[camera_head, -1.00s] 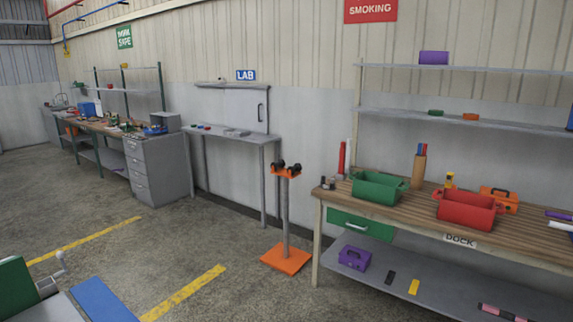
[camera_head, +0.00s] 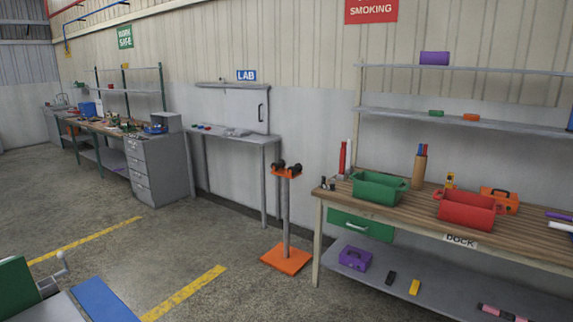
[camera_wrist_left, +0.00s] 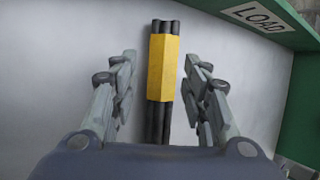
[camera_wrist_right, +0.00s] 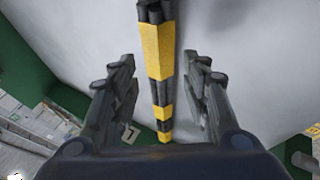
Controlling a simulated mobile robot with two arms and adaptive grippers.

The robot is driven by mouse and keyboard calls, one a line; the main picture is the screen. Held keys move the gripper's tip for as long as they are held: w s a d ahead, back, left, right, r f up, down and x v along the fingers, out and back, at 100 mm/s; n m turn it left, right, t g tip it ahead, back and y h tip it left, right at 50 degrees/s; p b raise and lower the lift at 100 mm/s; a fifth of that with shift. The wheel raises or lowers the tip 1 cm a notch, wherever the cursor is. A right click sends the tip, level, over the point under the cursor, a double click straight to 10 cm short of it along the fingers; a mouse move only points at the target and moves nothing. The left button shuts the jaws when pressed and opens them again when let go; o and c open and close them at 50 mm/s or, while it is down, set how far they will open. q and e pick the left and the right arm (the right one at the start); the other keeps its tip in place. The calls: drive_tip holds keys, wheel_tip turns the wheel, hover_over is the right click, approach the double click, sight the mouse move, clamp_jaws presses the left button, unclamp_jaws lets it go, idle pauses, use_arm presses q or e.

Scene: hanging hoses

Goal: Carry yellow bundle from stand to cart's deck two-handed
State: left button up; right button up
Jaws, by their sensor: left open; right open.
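The yellow bundle, dark rods in a yellow wrap, shows in the left wrist view (camera_wrist_left: 163,70) and the right wrist view (camera_wrist_right: 157,50). It appears to lie on a pale grey surface (camera_wrist_left: 60,75) with a green edge lettered LOAD, seemingly the cart's deck. My left gripper (camera_wrist_left: 160,62) is open, with its fingers on either side of the bundle and gaps between. My right gripper (camera_wrist_right: 160,62) is open, also with a finger on each side of the bundle, apart from it. An orange stand (camera_head: 286,215) with black rollers on top is empty in the head view. Neither gripper shows in the head view.
A wooden bench labelled DOCK (camera_head: 420,215) stands at right with a green bin (camera_head: 378,188) and a red bin (camera_head: 467,211). A grey cabinet (camera_head: 155,170) is at left. A green part with a crank (camera_head: 18,280) shows at lower left. The middle floor is clear.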

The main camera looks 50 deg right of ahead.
use_arm(q)
drive_tip(key=o, duration=0.6)
use_arm(e)
drive_tip(key=shift+o, duration=0.4)
drive_tip(key=o, duration=0.5)
drive_tip(key=shift+c, duration=0.2)
use_arm(q)
wheel_tip(320, 180, up, 14)
use_arm(e)
wheel_tip(320, 180, up, 14)
use_arm(q)
drive_tip(key=shift+a, duration=0.1)
